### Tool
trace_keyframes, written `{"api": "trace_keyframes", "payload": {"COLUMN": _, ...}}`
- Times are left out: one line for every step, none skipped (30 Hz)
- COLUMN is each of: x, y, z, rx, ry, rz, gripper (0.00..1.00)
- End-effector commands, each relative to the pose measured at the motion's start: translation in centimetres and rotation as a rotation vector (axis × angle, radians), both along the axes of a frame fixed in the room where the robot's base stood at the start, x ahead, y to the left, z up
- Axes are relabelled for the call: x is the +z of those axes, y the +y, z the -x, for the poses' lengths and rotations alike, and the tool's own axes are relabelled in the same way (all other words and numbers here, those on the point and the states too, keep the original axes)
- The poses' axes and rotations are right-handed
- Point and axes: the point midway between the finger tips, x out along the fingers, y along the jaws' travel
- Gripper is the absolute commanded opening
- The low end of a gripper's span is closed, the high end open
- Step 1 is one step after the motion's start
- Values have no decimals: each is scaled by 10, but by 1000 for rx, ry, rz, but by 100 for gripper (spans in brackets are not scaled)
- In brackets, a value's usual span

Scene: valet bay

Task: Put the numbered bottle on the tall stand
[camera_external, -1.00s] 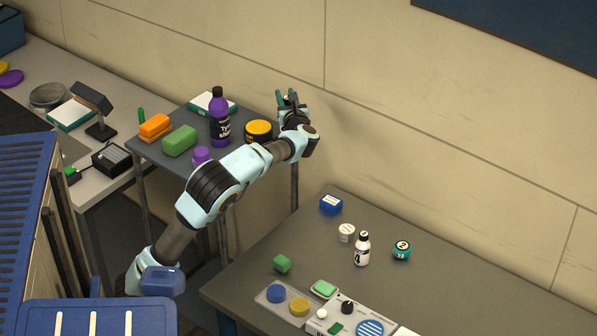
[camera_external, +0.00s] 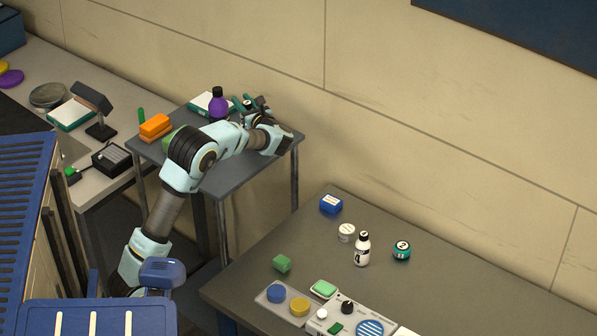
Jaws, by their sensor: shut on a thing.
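My gripper (camera_external: 250,102) is over the back right part of the grey stand (camera_external: 238,180) on tall legs, to the right of a purple bottle (camera_external: 218,105) with a black cap. Its fingers are shut on a small dark-topped thing (camera_external: 248,104). The hand and wrist hide most of this thing, and I cannot read a number on it. Whether it touches the stand top I cannot tell. A white bottle (camera_external: 362,251) with a black cap and a dark mark on its label stands upright on the lower grey table (camera_external: 430,285), far from my gripper.
An orange block (camera_external: 155,126), a partly hidden green block (camera_external: 170,138) and a green-white box (camera_external: 200,102) are on the stand. My arm crosses over its middle.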

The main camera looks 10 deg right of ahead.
Motion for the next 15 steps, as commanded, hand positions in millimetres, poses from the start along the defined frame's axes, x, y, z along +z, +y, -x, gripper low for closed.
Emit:
{"api": "trace_keyframes", "payload": {"x": -9, "y": 0, "z": 0, "rx": 1, "ry": 3, "rz": -5, "gripper": 0}}
{"api": "trace_keyframes", "payload": {"x": -15, "y": 0, "z": 0, "rx": 1, "ry": 3, "rz": -5, "gripper": 0}}
{"api": "trace_keyframes", "payload": {"x": -21, "y": 0, "z": 0, "rx": 1, "ry": 3, "rz": -4, "gripper": 0}}
{"api": "trace_keyframes", "payload": {"x": -26, "y": 0, "z": 0, "rx": 1, "ry": 3, "rz": -4, "gripper": 0}}
{"api": "trace_keyframes", "payload": {"x": -31, "y": 0, "z": 0, "rx": 0, "ry": 2, "rz": -4, "gripper": 0}}
{"api": "trace_keyframes", "payload": {"x": -36, "y": 0, "z": 0, "rx": 0, "ry": 2, "rz": -4, "gripper": 0}}
{"api": "trace_keyframes", "payload": {"x": -38, "y": 0, "z": 0, "rx": 0, "ry": 1, "rz": -3, "gripper": 0}}
{"api": "trace_keyframes", "payload": {"x": -41, "y": 0, "z": 0, "rx": 0, "ry": 0, "rz": -1, "gripper": 0}}
{"api": "trace_keyframes", "payload": {"x": -44, "y": 0, "z": 0, "rx": 1, "ry": 1, "rz": -2, "gripper": 0}}
{"api": "trace_keyframes", "payload": {"x": -47, "y": 0, "z": 0, "rx": 1, "ry": 2, "rz": -2, "gripper": 0}}
{"api": "trace_keyframes", "payload": {"x": -51, "y": 0, "z": 0, "rx": 1, "ry": 2, "rz": -2, "gripper": 0}}
{"api": "trace_keyframes", "payload": {"x": -56, "y": 1, "z": 0, "rx": 1, "ry": 2, "rz": -2, "gripper": 0}}
{"api": "trace_keyframes", "payload": {"x": -60, "y": 1, "z": 0, "rx": 2, "ry": 2, "rz": -3, "gripper": 0}}
{"api": "trace_keyframes", "payload": {"x": -65, "y": 1, "z": 0, "rx": 2, "ry": 2, "rz": -4, "gripper": 0}}
{"api": "trace_keyframes", "payload": {"x": -70, "y": 0, "z": 0, "rx": 1, "ry": 2, "rz": -5, "gripper": 0}}
